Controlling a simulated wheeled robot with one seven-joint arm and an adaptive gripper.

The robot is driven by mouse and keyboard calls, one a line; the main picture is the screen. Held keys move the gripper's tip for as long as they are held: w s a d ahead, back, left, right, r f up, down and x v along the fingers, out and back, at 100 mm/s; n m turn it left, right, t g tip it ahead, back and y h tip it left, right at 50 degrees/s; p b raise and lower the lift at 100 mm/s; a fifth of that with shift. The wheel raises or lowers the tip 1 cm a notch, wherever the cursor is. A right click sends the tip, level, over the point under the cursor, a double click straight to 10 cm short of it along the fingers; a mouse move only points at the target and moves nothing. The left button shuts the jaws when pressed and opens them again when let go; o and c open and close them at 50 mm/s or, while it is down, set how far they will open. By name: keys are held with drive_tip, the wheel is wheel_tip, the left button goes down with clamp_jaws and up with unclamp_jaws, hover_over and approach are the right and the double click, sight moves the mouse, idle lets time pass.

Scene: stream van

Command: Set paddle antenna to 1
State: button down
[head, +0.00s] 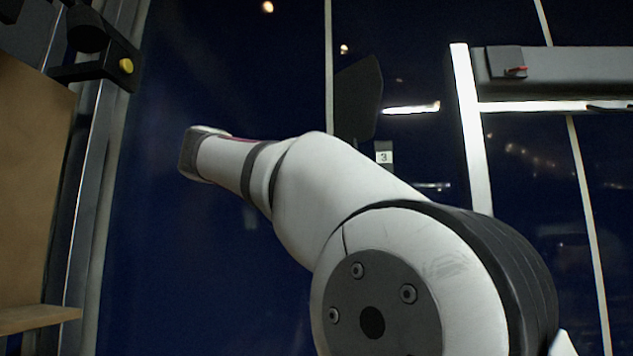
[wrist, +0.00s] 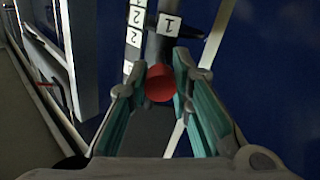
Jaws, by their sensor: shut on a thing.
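My gripper (wrist: 168,80) shows in the wrist view, its teal-lined fingers shut on a round red knob (wrist: 160,84). The knob is at the near end of a dark part. A white label reading 1 (wrist: 168,25) is just above it in the picture, and labels reading 2 (wrist: 136,16) are to its left. In the head view a black flat paddle (head: 358,98) stands upright behind my arm, with a label reading 3 (head: 384,157) below its right side. I cannot tell how the knob joins the paddle. My gripper is hidden in the head view.
A grey box (head: 555,72) with a small red-marked switch is at upper right in the head view. A tan board (head: 35,180) and a metal post (head: 90,200) stand at left. Blue wall panels with thin pale strips fill the back.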

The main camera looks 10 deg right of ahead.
drive_tip(key=c, duration=1.4)
unclamp_jaws()
drive_tip(key=v, duration=1.2)
drive_tip(key=shift+a, duration=0.1)
